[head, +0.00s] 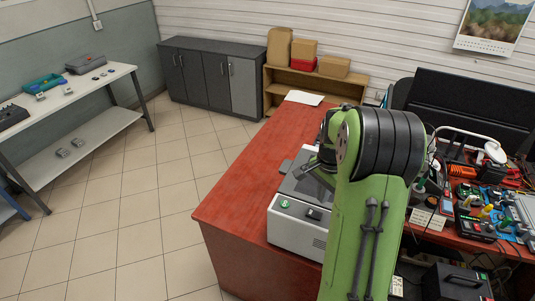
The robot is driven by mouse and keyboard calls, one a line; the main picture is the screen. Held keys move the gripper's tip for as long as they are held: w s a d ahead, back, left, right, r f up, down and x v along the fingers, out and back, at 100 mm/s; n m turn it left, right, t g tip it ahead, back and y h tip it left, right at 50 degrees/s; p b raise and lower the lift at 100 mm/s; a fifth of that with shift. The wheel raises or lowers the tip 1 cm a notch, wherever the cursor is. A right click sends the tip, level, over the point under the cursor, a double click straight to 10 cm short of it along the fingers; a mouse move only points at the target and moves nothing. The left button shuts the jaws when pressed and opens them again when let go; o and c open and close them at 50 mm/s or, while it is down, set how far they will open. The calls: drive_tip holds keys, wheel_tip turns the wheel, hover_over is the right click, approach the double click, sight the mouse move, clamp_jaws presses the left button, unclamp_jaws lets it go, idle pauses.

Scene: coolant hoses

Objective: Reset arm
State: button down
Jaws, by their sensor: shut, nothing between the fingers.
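My green arm rises through the middle of the head view, with its black elbow joint in front of the red-brown desk. The end of my arm lies mostly behind that joint. The dark tip of my gripper (312,166) shows just left of the arm, small and partly hidden, above the grey machine. It is shut and I see nothing held in it. The grey-white machine (296,228) stands on the desk, with a dark lid area, a green button and a black switch on its front. My arm covers its right side. I can make out no coolant hoses.
The red-brown desk (236,190) carries crowded tools and electronics at right, near a black monitor (468,103). A black box (455,283) is at lower right. A white workbench (75,88) stands at left. The tiled floor (150,190) between is clear. Dark cabinets (205,75) stand behind.

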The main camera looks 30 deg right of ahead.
drive_tip(key=s+a+r+n+t+h, duration=0.1)
drive_tip(key=s+a+r+n+t, duration=0.3)
drive_tip(key=a+r+n, duration=0.75)
drive_tip(key=s+a+r+n+t+y, duration=0.1)
drive_tip(key=s+a+n, duration=0.4)
drive_tip(key=s+a, duration=0.6)
drive_tip(key=shift+s+a+r+t, duration=0.3)
drive_tip(key=shift+a+r, duration=0.05)
drive_tip(key=shift+r, duration=0.2)
